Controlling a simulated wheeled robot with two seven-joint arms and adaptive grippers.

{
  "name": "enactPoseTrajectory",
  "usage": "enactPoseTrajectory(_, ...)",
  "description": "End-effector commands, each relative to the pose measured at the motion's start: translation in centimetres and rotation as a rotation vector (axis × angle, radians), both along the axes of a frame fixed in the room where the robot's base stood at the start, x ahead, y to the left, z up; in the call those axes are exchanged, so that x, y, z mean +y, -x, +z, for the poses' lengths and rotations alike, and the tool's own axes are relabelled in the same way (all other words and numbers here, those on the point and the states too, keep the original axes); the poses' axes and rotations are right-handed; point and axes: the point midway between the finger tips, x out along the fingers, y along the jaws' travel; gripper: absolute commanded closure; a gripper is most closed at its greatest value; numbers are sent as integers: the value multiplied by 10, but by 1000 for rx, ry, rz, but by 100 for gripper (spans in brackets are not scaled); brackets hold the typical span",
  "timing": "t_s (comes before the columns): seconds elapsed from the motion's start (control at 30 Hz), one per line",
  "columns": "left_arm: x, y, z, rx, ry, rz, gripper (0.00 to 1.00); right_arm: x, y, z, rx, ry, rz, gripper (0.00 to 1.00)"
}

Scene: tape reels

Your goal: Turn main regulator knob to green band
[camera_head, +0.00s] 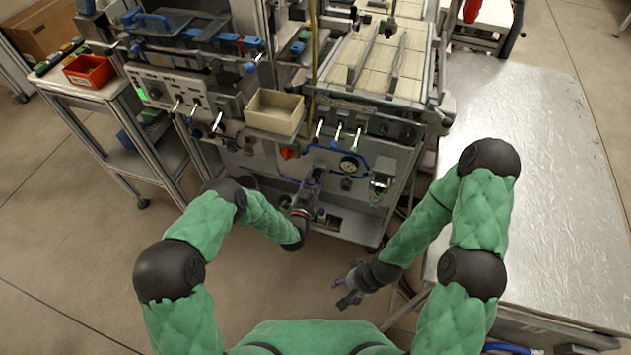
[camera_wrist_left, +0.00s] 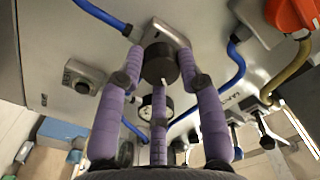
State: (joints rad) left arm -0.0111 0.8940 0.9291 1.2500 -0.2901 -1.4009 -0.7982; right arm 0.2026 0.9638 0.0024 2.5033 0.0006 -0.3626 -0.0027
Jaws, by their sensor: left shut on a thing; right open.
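The main regulator knob (camera_wrist_left: 159,66), a dark round cap under a metal regulator block, shows in the left wrist view. My left gripper (camera_head: 316,176) is at the machine's front panel, with its purple fingers around the knob and shut on it. My right gripper (camera_head: 349,288) is open and empty, low in front of the machine.
Blue hoses (camera_wrist_left: 235,62) run close to the regulator. An orange-red knob (camera_head: 287,153) is up and left of my left gripper. A beige bin (camera_head: 274,112) juts out above. A metal table (camera_head: 535,180) stands at the right. Floor in front is clear.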

Motion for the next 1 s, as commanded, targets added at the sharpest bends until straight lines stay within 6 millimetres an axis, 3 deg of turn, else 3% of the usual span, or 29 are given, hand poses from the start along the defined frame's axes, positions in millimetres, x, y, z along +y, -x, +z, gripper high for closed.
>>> enactPoseTrajectory(0.03, 1, 4, -9, 15, -20, 3, 96, 0, 0, -2, 0, 0, 0, 36)
enactPoseTrajectory(0.77, 3, 4, -8, -6, -91, 5, 96, 0, 0, -4, 0, 0, 0, 36)
enactPoseTrajectory(0.8, 3, 4, -8, -7, -91, 5, 52, 0, 0, -4, 0, 0, 0, 36)
enactPoseTrajectory(0.83, 2, 4, -8, -8, -91, 4, 43, 0, 0, -4, 0, 0, 0, 36)
enactPoseTrajectory(1.0, 2, 2, -5, -17, -90, 3, 40, 0, 0, -4, 0, 0, 0, 36)
